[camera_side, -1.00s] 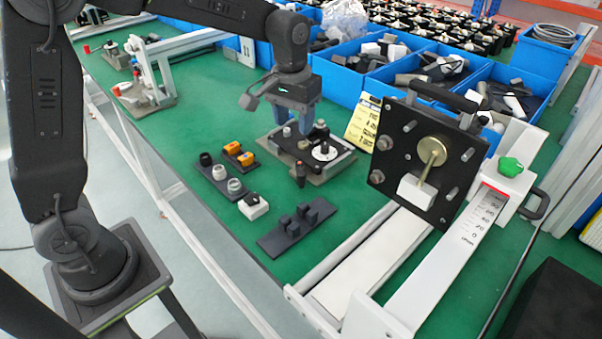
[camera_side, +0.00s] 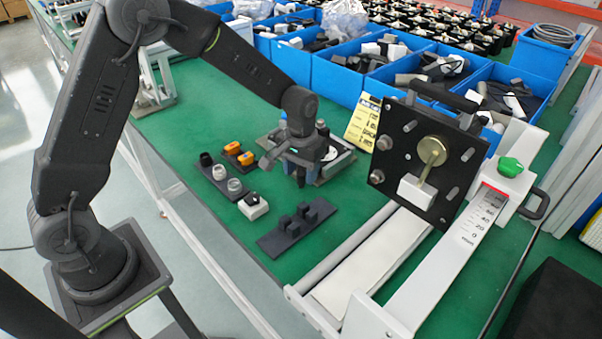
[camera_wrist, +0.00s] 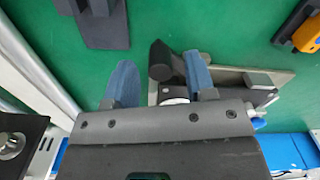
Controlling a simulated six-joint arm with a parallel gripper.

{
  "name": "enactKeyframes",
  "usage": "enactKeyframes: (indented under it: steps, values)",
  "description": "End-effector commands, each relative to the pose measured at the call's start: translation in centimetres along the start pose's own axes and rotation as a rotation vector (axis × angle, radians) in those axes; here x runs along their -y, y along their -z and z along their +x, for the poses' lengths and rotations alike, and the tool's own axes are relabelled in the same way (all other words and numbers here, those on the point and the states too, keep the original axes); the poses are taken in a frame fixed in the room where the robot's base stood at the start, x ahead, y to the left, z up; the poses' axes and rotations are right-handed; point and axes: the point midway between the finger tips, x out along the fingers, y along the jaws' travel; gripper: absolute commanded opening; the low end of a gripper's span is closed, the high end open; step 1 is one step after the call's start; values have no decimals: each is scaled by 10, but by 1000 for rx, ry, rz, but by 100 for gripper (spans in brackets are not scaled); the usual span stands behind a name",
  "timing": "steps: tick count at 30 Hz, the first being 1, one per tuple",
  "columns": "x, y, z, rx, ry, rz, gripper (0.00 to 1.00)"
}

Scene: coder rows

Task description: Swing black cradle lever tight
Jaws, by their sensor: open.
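The cradle, a grey plate fixture (camera_side: 340,165), lies on the green bench and is mostly covered by my arm in the side view. Its grey baseplate (camera_wrist: 268,88) also shows in the wrist view. The black lever (camera_wrist: 160,62) shows in the wrist view, between the two blue fingertips and close beside the right one; I cannot tell whether they touch. My gripper (camera_side: 303,160) is tilted low over the cradle, and its fingers are largely hidden in the side view. In the wrist view my gripper (camera_wrist: 162,80) has its fingers spread apart, with nothing clamped.
Switch blocks with orange (camera_side: 238,153) and clear buttons, plus a dark bracket (camera_side: 297,228), lie in front of the cradle. Blue bins (camera_side: 345,85) stand behind. A yellow label card (camera_side: 364,122) and an upright black plate rig (camera_side: 425,160) stand right.

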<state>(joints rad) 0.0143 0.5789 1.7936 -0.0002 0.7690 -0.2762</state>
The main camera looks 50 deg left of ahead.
Motion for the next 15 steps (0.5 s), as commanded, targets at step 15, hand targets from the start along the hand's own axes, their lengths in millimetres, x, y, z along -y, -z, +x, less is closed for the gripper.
enactKeyframes:
  steps: [15]
  values:
    - [0,0,12,0,0,0,44]
